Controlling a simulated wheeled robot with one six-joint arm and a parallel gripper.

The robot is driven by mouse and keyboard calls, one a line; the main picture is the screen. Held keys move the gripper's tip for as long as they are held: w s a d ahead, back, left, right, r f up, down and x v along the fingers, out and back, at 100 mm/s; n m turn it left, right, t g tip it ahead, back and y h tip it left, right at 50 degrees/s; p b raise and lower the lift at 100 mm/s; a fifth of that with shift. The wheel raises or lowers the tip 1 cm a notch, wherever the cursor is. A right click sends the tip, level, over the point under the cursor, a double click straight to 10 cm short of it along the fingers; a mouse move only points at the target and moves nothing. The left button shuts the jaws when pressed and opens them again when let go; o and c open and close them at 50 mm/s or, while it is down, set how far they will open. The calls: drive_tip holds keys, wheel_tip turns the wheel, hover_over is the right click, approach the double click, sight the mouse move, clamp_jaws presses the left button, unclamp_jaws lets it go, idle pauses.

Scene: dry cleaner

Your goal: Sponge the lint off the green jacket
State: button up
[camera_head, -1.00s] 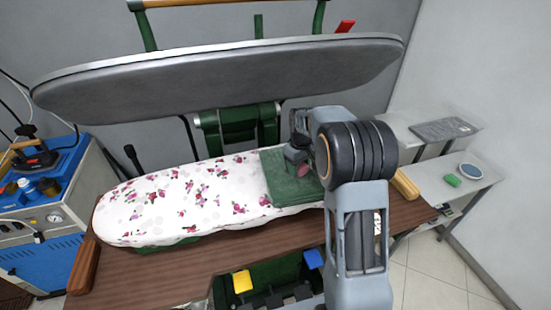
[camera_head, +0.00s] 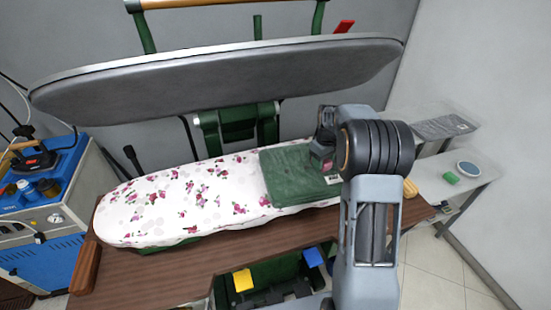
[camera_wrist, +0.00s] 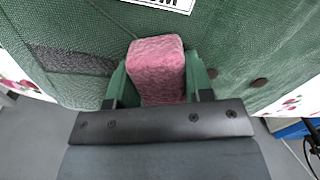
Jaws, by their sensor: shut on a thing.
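The green jacket (camera_head: 288,172) lies folded on the right part of the flowered ironing board (camera_head: 170,200). A white label (camera_head: 333,179) shows near its right edge. In the wrist view the jacket (camera_wrist: 60,30) fills most of the background, with a dark greyish patch (camera_wrist: 70,61) at left and dark round buttons at right. My gripper (camera_wrist: 155,85) is shut on a pink sponge (camera_wrist: 156,62). In the head view the sponge (camera_head: 327,166) shows small at the jacket's right part. I cannot tell whether it touches the cloth.
A large grey press head (camera_head: 220,78) hangs above and behind the board. A blue machine with an iron (camera_head: 35,158) stands at left. A shelf at right holds a green block (camera_head: 451,178) and a round dish (camera_head: 469,169). A brown wooden table (camera_head: 180,262) lies in front.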

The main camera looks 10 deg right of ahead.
wheel_tip(320, 180, up, 4)
drive_tip(key=shift+s+a+r+p, duration=0.1)
drive_tip(key=shift+a+r+p, duration=0.1)
drive_tip(key=shift+p, duration=0.65)
drive_tip(key=shift+r+p, duration=0.5)
drive_tip(key=shift+r, duration=0.15)
drive_tip(key=shift+r+p, duration=0.55)
drive_tip(key=shift+r, duration=0.9)
